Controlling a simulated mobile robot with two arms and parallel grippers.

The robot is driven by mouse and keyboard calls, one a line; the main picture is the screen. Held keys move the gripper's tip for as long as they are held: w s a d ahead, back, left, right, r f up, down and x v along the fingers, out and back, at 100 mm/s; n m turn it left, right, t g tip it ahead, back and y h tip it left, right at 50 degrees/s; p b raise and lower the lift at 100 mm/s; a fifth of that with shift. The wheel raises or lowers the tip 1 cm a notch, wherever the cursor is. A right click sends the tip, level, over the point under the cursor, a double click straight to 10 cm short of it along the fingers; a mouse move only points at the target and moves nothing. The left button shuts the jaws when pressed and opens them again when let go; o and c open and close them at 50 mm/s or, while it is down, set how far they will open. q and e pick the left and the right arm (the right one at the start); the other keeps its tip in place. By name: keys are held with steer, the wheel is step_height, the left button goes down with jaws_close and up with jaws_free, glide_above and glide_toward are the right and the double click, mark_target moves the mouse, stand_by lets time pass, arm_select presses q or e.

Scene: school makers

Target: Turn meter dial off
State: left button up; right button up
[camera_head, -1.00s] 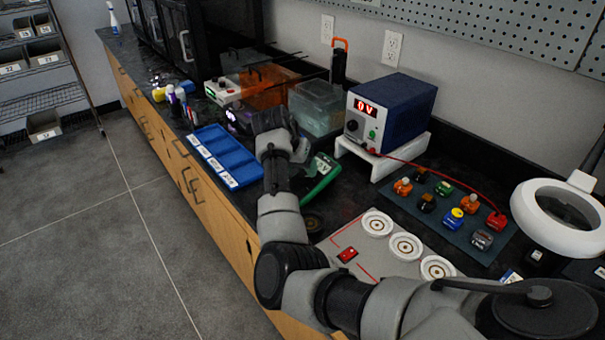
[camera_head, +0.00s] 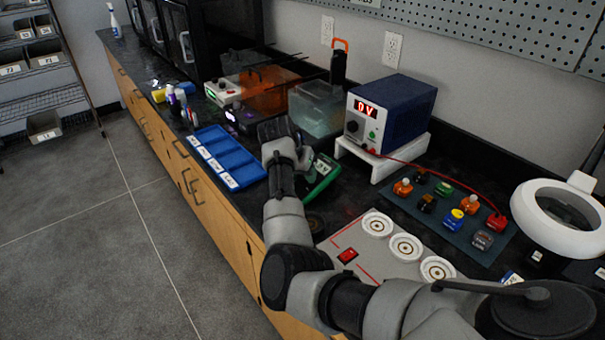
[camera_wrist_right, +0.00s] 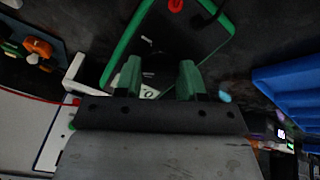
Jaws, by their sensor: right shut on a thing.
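The meter is a dark handheld unit with a green edge (camera_head: 322,174), lying on the black bench behind my right arm. In the right wrist view its green-rimmed dark face (camera_wrist_right: 196,42) fills the upper middle, with a red jack near the top. My right gripper (camera_wrist_right: 158,80) is over the face, its two fingers shut on a dark part between them at the dial's place. The dial itself is hard to make out; a white mark shows just below the fingertips. In the head view the wrist hides part of the meter. My left gripper is not in view.
A blue compartment tray (camera_head: 222,150) lies left of the gripper. A blue power supply (camera_head: 405,105) on a white stand (camera_head: 386,162) is to the right, with a red lead. A clear box (camera_head: 316,108) stands behind. A grey panel (camera_head: 365,240) with white rings lies in front.

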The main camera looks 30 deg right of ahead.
steer(key=shift+r+p, duration=0.2)
steer(key=shift+p, duration=0.3)
steer(key=n+p, duration=0.8)
steer(key=p, duration=0.4)
steer(key=shift+w+r, duration=0.1)
steer(key=shift+a+f+n+p, duration=0.1)
steer(key=shift+f+n+p, duration=0.05)
steer(key=shift+n+p, duration=0.75)
steer(key=shift+a+f+n+p, duration=0.1)
steer(key=shift+n+p, duration=0.65)
steer(key=shift+n, duration=0.25)
steer(key=o, duration=0.9)
steer(key=shift+f, duration=0.1)
steer(key=v, duration=1)
steer(key=shift+r+p, duration=0.35)
steer(key=shift+r, duration=0.1)
steer(key=shift+a, duration=0.1)
